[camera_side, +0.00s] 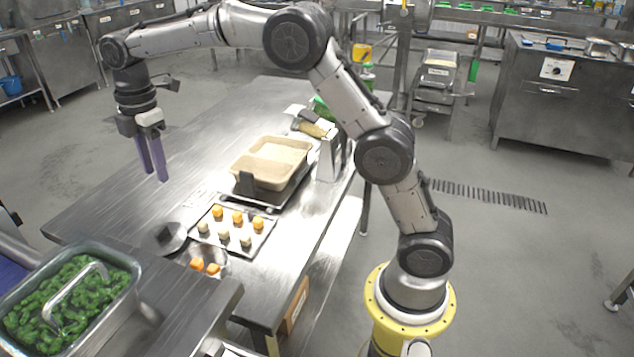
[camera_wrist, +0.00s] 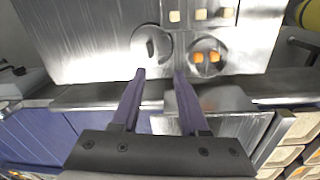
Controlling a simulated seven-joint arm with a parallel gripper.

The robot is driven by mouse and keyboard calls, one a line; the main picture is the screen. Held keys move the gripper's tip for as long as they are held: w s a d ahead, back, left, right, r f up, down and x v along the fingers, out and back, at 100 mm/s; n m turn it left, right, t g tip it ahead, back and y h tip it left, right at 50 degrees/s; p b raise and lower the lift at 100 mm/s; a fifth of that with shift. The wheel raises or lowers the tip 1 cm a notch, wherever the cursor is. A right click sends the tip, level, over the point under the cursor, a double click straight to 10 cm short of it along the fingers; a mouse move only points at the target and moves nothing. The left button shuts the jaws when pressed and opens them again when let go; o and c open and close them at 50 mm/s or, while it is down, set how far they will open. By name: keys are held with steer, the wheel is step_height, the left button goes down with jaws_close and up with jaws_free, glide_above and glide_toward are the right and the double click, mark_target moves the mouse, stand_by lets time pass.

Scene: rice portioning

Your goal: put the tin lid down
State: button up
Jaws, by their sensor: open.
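The tin lid (camera_side: 174,244) looks like a round, shiny metal disc with a small dark part on it. It lies on the steel table beside a round tin (camera_side: 223,266) that holds orange cubes. In the wrist view the lid (camera_wrist: 163,38) is just beyond my fingertips, and the tin (camera_wrist: 220,70) is to its right. In the wrist view my gripper (camera_wrist: 160,75) shows a clear gap between the fingertips. The fingers do not touch the lid.
A metal tray (camera_side: 262,239) with orange and pale cubes lies behind the tin. A beige rice tub (camera_side: 262,180) stands farther back. A steel pan (camera_side: 128,290) of green vegetables stands at the front left. The table's left part (camera_side: 120,195) is clear.

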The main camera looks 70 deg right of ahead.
steer(key=s+d+r+m+t, duration=0.2)
steer(key=s+r+m, duration=0.35)
steer(key=s, duration=0.55)
steer(key=s+d+f+m+t, duration=0.1)
steer(key=s+m, duration=0.4)
steer(key=s, duration=0.6)
steer(key=s+d+f+m+t, duration=0.1)
steer(key=s+m, duration=0.4)
steer(key=s, duration=0.7)
step_height(320, 180, down, 2)
steer(key=shift+s+f+t, duration=0.15)
steer(key=shift+s+t, duration=0.15)
steer(key=shift+t, duration=0.2)
